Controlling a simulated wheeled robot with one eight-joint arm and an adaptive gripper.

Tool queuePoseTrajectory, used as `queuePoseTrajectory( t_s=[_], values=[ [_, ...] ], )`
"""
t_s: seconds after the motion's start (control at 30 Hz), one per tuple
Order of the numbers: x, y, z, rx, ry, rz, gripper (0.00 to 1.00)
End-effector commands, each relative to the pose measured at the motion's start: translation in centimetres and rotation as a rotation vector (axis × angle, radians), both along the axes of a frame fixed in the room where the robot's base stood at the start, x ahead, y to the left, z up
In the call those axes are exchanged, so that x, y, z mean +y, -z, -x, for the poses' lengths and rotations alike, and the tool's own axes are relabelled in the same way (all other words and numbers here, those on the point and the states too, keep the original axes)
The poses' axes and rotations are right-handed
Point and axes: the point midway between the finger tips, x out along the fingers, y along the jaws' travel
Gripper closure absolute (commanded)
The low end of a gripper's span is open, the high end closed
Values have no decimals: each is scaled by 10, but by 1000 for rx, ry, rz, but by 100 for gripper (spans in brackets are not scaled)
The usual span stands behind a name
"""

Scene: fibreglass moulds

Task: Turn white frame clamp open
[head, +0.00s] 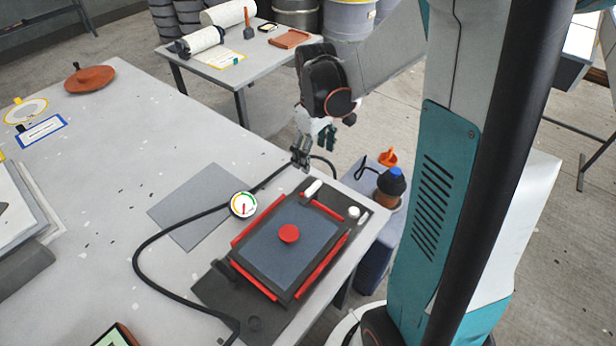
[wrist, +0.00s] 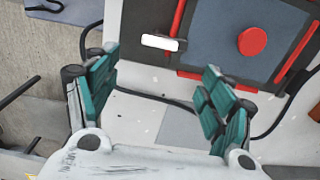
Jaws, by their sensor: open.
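The white frame clamp (head: 312,188) is a short white bar at the far corner of a dark frame (head: 262,282) with red edge strips. In the wrist view the white clamp (wrist: 160,42) lies lengthwise across the picture, beside a red strip. My gripper (head: 314,150) is above the table's far edge, beyond the clamp and apart from it. In the wrist view my gripper (wrist: 162,85) has its teal-padded fingers spread wide, with nothing between them. The clamp shows ahead of the gap.
A red knob (head: 289,233) sits on the frame's blue-grey panel. A round gauge (head: 243,204) and a black hose (head: 150,240) lie left of the frame. A small white knob (head: 354,212) is at its right corner.

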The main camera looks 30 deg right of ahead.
Motion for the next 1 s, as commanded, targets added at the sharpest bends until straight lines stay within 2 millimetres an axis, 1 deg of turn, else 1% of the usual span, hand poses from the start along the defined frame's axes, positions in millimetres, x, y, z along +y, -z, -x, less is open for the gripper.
queuePoseTrajectory(
  t_s=[0.03, 0.3, 0.5, 0.6, 0.7, 1.0],
  values=[
    [0, 12, -1, 0, 0, 0, 25],
    [0, 65, 0, -1, 0, 1, 25],
    [0, 99, 0, -1, 1, 1, 25],
    [0, 110, -1, -1, 1, 1, 25],
    [0, 117, 0, -1, 1, 1, 25],
    [0, 120, 0, -1, 1, 1, 25]
  ],
)
